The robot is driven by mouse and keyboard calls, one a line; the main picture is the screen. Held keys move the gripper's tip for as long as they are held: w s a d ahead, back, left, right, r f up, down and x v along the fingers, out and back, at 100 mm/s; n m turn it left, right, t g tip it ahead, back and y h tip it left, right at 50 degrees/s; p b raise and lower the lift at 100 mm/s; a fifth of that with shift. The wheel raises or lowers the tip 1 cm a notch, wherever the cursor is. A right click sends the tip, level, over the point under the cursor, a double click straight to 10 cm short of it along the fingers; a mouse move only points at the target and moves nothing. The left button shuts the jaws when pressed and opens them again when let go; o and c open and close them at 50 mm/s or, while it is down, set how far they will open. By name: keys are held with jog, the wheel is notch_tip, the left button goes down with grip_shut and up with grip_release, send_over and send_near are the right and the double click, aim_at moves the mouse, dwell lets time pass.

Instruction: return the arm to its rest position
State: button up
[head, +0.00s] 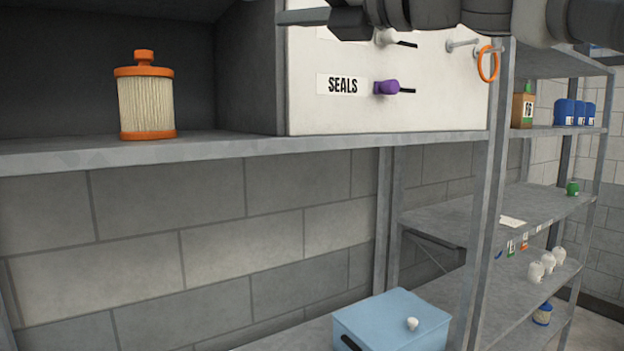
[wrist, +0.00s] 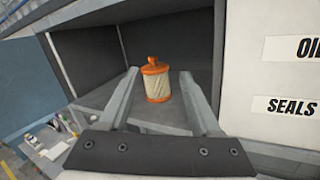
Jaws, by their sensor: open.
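My gripper (wrist: 160,72) is open in the wrist view, with its two fingers apart and nothing held between them. In the head view my gripper (head: 304,17) shows at the top edge, in front of the white panel. An orange-capped filter (wrist: 156,82) with pale pleats appears between the fingers in the wrist view, but stands beyond them. In the head view the filter (head: 146,98) stands upright on the grey shelf (head: 220,146) at the left, apart from my gripper.
A white panel (head: 440,90) labelled SEALS has a purple knob (head: 388,88). An orange ring (head: 488,64) hangs at its right. A blue box (head: 385,325) sits below. Metal shelving (head: 450,215) with bottles and jars stands at the right.

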jog(key=w+d+f+m+t+h, duration=0.1)
jog(key=w+d+m+t+h, duration=0.2)
jog(key=m, duration=0.5)
jog(key=w+d+f+m+t+h, duration=0.1)
jog(key=d+m+t+h, duration=0.2)
jog(key=d+m+t, duration=0.4)
jog(key=d+f+m+g+h, duration=0.2)
jog(key=d+f+m+h, duration=0.25)
jog(key=f+m, duration=0.35)
jog(key=d+f+m+g+h, duration=0.1)
jog(key=d+f+m+h, duration=0.35)
jog(key=f+m, duration=0.3)
jog(key=s+f+m+g, duration=0.4)
jog(key=s+f, duration=0.1)
jog(key=f, duration=0.5)
jog(key=s+a+f+m+g, duration=0.1)
jog(key=s+f+m+g, duration=0.3)
jog(key=f, duration=0.6)
jog(key=s+a+f+m+g+h, duration=0.1)
jog(key=s+f+m+g, duration=0.3)
jog(key=f, duration=0.7)
jog(key=s+m, duration=0.2)
jog(key=s, duration=0.2)
jog(key=shift+c, duration=1.2)
jog(key=shift+a, duration=0.1)
